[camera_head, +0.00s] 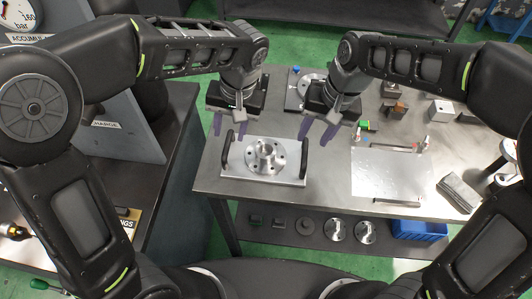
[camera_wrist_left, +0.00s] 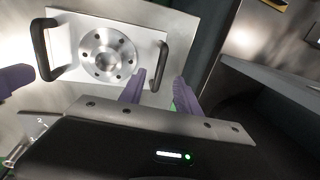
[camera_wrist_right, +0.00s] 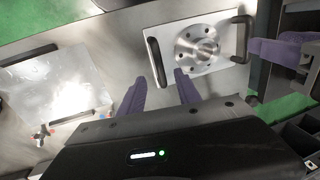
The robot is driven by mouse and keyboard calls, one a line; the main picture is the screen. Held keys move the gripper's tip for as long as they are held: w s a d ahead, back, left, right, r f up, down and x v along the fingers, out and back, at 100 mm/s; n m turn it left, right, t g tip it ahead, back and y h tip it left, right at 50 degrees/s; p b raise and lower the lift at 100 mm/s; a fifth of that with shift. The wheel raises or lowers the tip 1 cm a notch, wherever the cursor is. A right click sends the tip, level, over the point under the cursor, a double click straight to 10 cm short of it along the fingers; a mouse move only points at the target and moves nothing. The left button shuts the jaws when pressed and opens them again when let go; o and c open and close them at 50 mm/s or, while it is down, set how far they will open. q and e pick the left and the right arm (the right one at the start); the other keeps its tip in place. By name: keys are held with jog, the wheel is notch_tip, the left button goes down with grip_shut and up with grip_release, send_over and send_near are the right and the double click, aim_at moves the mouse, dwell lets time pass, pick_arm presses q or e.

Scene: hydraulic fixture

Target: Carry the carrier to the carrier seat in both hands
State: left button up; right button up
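The carrier (camera_head: 238,172) is a silver plate with a round bolted flange and a black handle at each end. It lies flat on the grey workbench. My left gripper (camera_head: 229,127) is open and empty, above and behind the carrier's left handle (camera_head: 227,150); in the left wrist view this handle (camera_wrist_left: 162,62) shows just past the fingertips, between them. My right gripper (camera_head: 316,130) is open and empty, above and behind the right handle (camera_head: 306,158); this handle (camera_wrist_right: 155,62) also shows between the fingertips in the right wrist view. Neither gripper touches the carrier. Which thing is the carrier seat I cannot tell for sure.
A flat shiny plate (camera_head: 392,178) with dark bars along two edges and coloured pins lies on the bench to the right. Small blocks (camera_head: 440,110) stand behind it. A grey dark-ended piece (camera_head: 459,192) lies at the right. A blue bin (camera_head: 420,230) is on the shelf below.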

aim_at(227, 144)
pick_arm(q)
jog(key=shift+a+f, duration=0.25)
jog(key=shift+f, duration=1.05)
jog(key=shift+a+f, duration=0.25)
jog(key=shift+f, duration=1)
jog(key=shift+a+f, duration=0.25)
jog(key=shift+f, duration=1.05)
pick_arm(e)
jog(key=shift+w+a+f, duration=0.1)
jog(key=shift+a+f, duration=0.15)
jog(key=shift+f, duration=1)
jog(key=shift+s+a+f, duration=0.1)
jog(key=shift+a+f, duration=0.15)
jog(key=shift+f, duration=1.05)
jog(key=shift+w+a+f, duration=0.1)
jog(key=shift+a+f, duration=0.15)
jog(key=shift+f, duration=1)
pick_arm(q)
jog(key=shift+c, duration=0.5)
pick_arm(e)
jog(key=shift+c, duration=0.4)
pick_arm(q)
grip_shut()
pick_arm(e)
grip_shut()
pick_arm(q)
jog(key=shift+w+r, duration=0.1)
jog(key=shift+w, duration=0.05)
pick_arm(e)
jog(key=shift+r, duration=0.1)
